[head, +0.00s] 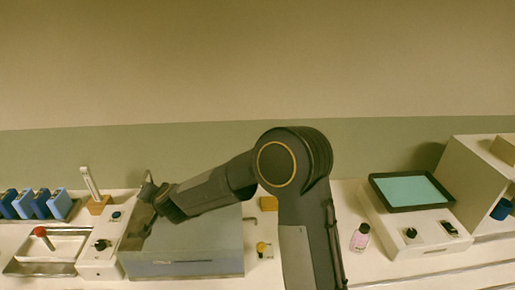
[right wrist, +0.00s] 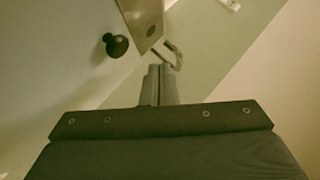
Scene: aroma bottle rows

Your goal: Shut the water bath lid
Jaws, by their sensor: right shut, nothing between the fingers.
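A broad grey box (head: 190,262), which looks like the water bath, stands left of centre in the head view, with a flat grey top. My right arm crosses above it and hides part of the top, so I cannot tell whether its lid is fully down. My right gripper (head: 148,188) is at the box's back left corner, shut and empty. In the right wrist view the shut fingers (right wrist: 159,82) point toward a thin metal loop (right wrist: 173,53) just beyond the tips. I cannot tell whether they touch it. My left gripper is not in view.
A control panel with a black knob (head: 101,245) adjoins the box's left side. Further left are a tray with a red-knobbed part (head: 40,232) and blue bottles (head: 38,204). A pink-labelled bottle (head: 360,238) and a screen device (head: 412,190) stand right of my arm.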

